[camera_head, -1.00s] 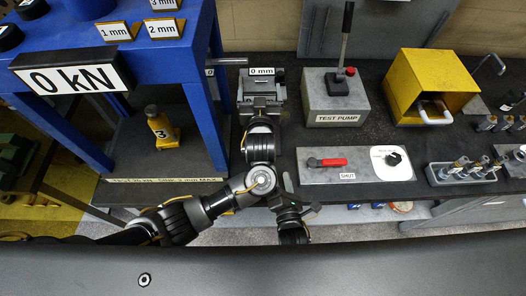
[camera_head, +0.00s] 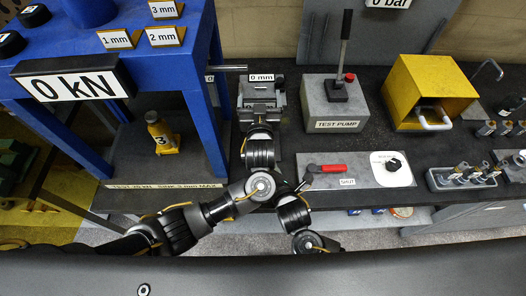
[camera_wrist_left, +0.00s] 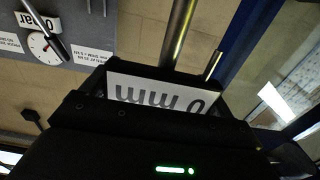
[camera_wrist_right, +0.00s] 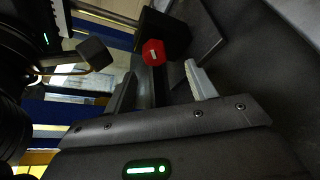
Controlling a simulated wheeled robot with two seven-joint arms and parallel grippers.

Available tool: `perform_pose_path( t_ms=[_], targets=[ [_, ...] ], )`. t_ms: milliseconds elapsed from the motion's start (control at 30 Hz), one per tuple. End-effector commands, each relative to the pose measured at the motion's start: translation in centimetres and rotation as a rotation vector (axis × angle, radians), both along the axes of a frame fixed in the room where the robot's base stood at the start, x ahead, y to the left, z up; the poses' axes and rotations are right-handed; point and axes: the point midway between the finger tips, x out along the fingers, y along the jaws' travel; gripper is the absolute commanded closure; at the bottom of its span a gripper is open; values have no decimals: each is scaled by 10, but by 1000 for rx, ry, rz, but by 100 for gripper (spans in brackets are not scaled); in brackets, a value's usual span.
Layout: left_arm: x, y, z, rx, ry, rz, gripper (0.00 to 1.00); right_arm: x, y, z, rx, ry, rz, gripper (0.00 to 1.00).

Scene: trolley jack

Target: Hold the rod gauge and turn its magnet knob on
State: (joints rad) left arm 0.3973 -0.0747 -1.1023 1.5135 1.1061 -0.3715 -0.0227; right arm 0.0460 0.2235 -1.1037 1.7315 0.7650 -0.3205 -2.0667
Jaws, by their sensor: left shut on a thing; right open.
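The rod gauge, with its white "0 mm" label (camera_head: 262,77), is at the back of the bench beside the blue frame. My left gripper (camera_head: 261,101) is shut on it. In the left wrist view the label (camera_wrist_left: 155,95) appears upside down close ahead, with a metal rod (camera_wrist_left: 182,35) beyond it. The right wrist view shows a red faceted knob (camera_wrist_right: 154,52) with a pale mark, on a black block. My right gripper (camera_wrist_right: 162,88) is open, its two fingers short of the knob and apart from it. The knob is not distinct in the head view.
The blue press frame (camera_head: 205,90) stands close left, with a yellow jack (camera_head: 160,131) inside. The test pump (camera_head: 335,105), red valve handle (camera_head: 333,169) and yellow box (camera_head: 433,80) are on the right. Some dark bench is bare between the gauge and the pump.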

Motion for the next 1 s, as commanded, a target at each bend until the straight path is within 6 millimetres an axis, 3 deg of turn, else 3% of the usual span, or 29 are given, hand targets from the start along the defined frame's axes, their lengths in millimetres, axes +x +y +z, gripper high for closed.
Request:
perform_pose_path(
  t_ms=[100,300,700,1000],
  targets=[
    [0,0,0,0,0,1,54,21,7,1,0,-3,0,43],
    [0,0,0,0,0,1,54,43,14,-1,-1,0,0,43],
    [0,1,0,0,0,2,54,49,16,-3,0,0,0,43],
    [0,1,0,0,0,2,54,48,16,-3,0,0,0,83]
  ],
)
